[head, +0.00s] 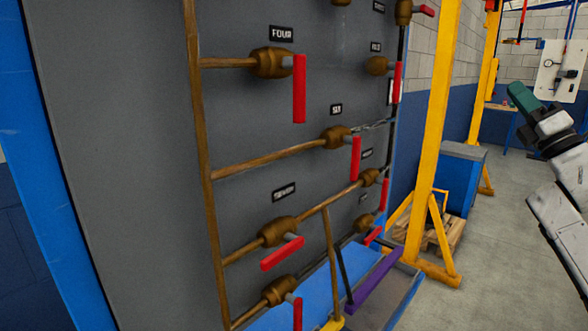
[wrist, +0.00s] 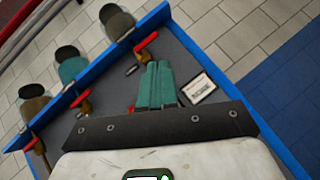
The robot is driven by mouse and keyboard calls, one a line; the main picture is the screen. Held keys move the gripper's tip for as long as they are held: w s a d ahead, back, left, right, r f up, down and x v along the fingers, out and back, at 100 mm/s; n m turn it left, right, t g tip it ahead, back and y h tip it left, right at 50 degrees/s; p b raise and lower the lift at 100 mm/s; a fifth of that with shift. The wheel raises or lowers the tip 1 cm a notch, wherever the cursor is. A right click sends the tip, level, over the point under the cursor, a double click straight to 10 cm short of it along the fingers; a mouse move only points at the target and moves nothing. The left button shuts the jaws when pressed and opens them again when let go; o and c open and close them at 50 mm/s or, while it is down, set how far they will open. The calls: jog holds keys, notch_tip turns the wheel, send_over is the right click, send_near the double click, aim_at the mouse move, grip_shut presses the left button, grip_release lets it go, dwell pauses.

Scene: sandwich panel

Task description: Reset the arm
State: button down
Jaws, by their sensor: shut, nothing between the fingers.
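My gripper (head: 522,97) is at the right of the head view, raised in the air to the right of the valve panel and apart from it. Its teal fingers also show in the wrist view (wrist: 156,84), side by side and shut with nothing between them. My white arm comes in from the right edge of the head view. In the wrist view, a grey board with a blue frame (wrist: 83,79) lies beyond the fingers. I cannot tell whether the fingers are clear of it by much.
A grey panel (head: 130,130) with brown pipes and several red-handled valves, such as the one labelled FOUR (head: 299,90), fills the left of the head view. A yellow post (head: 432,120) and a blue box (head: 458,178) stand beside it. Grey floor (head: 500,270) lies open at lower right.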

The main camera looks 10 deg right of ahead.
jog(key=w+a+f+m+g+h, duration=0.1)
jog(key=a+f+m+g+h, duration=0.15)
jog(key=f+m, duration=0.45)
jog(key=w+a+f+m+g+h, duration=0.1)
jog(key=a+f+m+h, duration=0.35)
jog(key=f, duration=0.45)
jog(key=w+a+f+m+g+h, duration=0.1)
jog(key=a+f+m+g+h, duration=0.15)
jog(key=f+m, duration=0.55)
jog(key=s+a+f+m+g+y, duration=0.1)
jog(key=s+a+f+m+g, duration=0.4)
jog(key=f, duration=0.7)
jog(key=s+a+f+m+g+y, duration=0.1)
jog(key=s+a+f+g, duration=0.1)
jog(key=s+a+f, duration=0.75)
jog(key=s+a+f+m+g+y, duration=0.15)
jog(key=s+f+g, duration=0.35)
jog(key=s+f, duration=0.65)
jog(key=s+a+f+m+g, duration=0.1)
jog(key=s+f+m+g, duration=0.15)
jog(key=s, duration=0.85)
jog(key=s+a+f+m+g, duration=0.15)
jog(key=s+g, duration=0.25)
jog(key=s, duration=0.7)
notch_tip(320, 180, up, 14)
jog(key=w+p, duration=0.1)
jog(key=p, duration=1.3)
jog(key=shift+d+f, duration=0.15)
jog(key=shift+d, duration=0.05)
